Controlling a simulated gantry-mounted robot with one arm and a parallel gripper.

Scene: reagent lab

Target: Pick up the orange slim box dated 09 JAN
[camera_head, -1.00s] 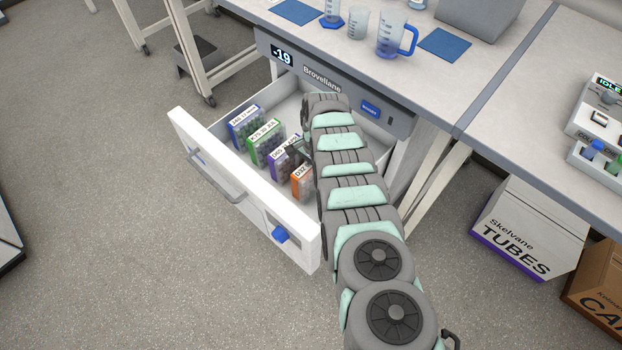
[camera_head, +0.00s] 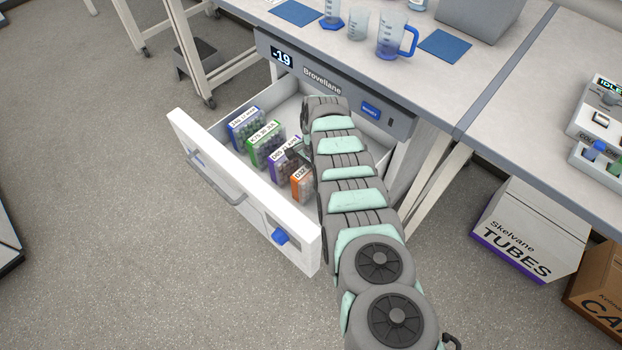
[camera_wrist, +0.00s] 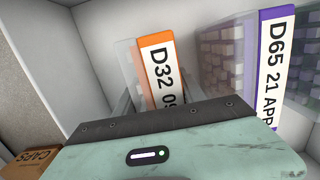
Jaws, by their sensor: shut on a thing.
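The orange slim box (camera_head: 299,186) stands upright in the open drawer, at the near right end of a row of boxes. In the wrist view its orange-edged label (camera_wrist: 158,68) reads "D32 09", and the rest of the date is hidden behind my gripper. My gripper (camera_wrist: 150,108) is at this box and shut on it. A grey finger shows along the box's side in the wrist view. In the head view my arm hides most of the gripper and the box's right side. The box appears still down in the drawer.
A purple-labelled box (camera_head: 283,166), marked "D65 21 APR" in the wrist view, stands close beside it. A green box (camera_head: 265,145) and a blue box (camera_head: 244,125) stand farther along. The drawer front (camera_head: 240,195) is close on the left. The bench drawer unit (camera_head: 330,82) overhangs behind.

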